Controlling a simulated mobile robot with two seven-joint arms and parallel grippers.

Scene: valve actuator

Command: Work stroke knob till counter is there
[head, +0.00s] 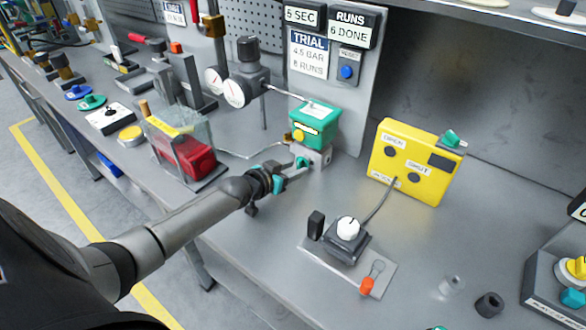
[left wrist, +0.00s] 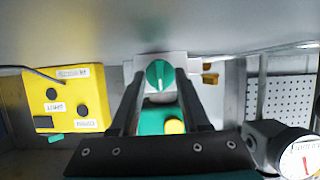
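The stroke knob is a round teal knob with a pale pointer line, in the middle of the left wrist view (left wrist: 158,75). It also shows in the head view (head: 302,162), low on the grey block under the green actuator box (head: 315,123). My left gripper (head: 291,168) is at the knob. In the left wrist view its fingers (left wrist: 160,82) stand either side of the knob, with a small gap seen at each side. The counter sign (head: 349,24) reads RUNS 6 DONE. The trial card (head: 308,54) reads 4.5 BAR and what looks like 8 RUNS. My right gripper is not in view.
A yellow button box (head: 415,160) stands right of the actuator. A white dial on a plate (head: 348,230) lies nearer the front. Gauges (head: 233,92) and a clear-covered red part (head: 190,155) are to the left. A blue button (head: 347,72) sits under the counter.

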